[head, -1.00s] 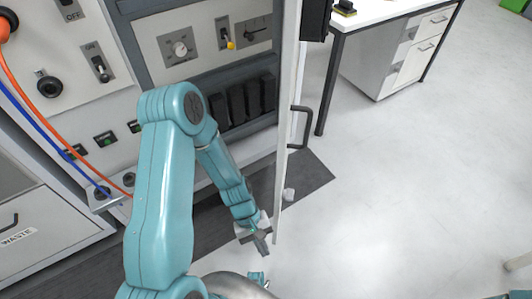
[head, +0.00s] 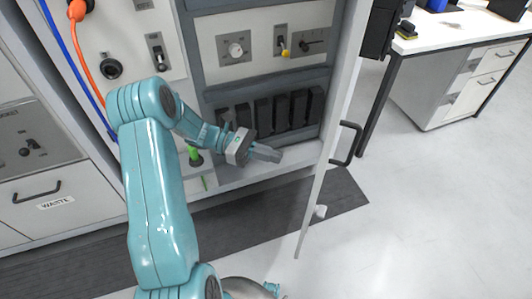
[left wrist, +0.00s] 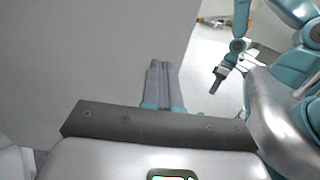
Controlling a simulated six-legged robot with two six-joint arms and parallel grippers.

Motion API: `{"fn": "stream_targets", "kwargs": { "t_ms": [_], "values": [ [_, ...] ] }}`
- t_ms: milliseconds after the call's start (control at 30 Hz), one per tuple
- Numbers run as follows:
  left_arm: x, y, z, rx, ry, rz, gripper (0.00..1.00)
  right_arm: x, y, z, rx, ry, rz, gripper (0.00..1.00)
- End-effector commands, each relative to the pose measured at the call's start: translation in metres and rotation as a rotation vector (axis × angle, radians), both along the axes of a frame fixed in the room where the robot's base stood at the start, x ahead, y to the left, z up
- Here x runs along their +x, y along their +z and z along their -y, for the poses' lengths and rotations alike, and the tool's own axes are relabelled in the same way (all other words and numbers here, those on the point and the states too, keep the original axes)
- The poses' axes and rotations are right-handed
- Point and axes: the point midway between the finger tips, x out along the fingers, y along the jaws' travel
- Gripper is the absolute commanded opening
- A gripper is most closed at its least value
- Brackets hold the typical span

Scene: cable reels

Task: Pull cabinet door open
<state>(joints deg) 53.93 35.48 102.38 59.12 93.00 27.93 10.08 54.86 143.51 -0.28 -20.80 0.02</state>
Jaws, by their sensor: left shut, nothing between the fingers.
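The white cabinet door (head: 330,155) stands swung out from the cabinet (head: 262,18), seen almost edge-on in the head view. Its black handle (head: 346,145) is on the right, outer side. My left gripper (head: 275,155) is shut and empty, left of the door on its inner side, in front of the cabinet opening. A gap shows between fingertips and door in the head view. In the left wrist view the shut fingers (left wrist: 163,85) point toward a plain pale panel (left wrist: 90,60), likely the door. My right gripper (left wrist: 217,80) shows small there; its jaw opening is unclear.
Inside the cabinet are a row of black modules (head: 280,110) and a knob panel (head: 265,45). A drawer marked WASTE (head: 50,203) is at left. A white-topped desk (head: 455,40) stands at right. Floor right of the door is clear.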

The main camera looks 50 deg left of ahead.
Motion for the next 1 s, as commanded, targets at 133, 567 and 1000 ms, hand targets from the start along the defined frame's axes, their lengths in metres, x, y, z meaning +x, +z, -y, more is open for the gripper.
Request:
{"fn": "stream_targets", "kwargs": {
  "t_ms": [133, 567, 1000],
  "values": [
    [0.015, -0.001, 0.032, -0.001, -0.006, 0.000, 0.00, 0.000, -0.004, 0.000, 0.000, 0.000, 0.000, 0.38],
    [0.040, -0.001, 0.081, 0.001, -0.003, 0.000, 0.00, 0.000, -0.010, 0.000, 0.000, 0.000, 0.000, 0.38],
    [0.041, 0.000, 0.083, 0.002, -0.001, -0.001, 0.00, 0.000, -0.010, 0.000, 0.000, 0.000, 0.000, 0.38]
  ]
}}
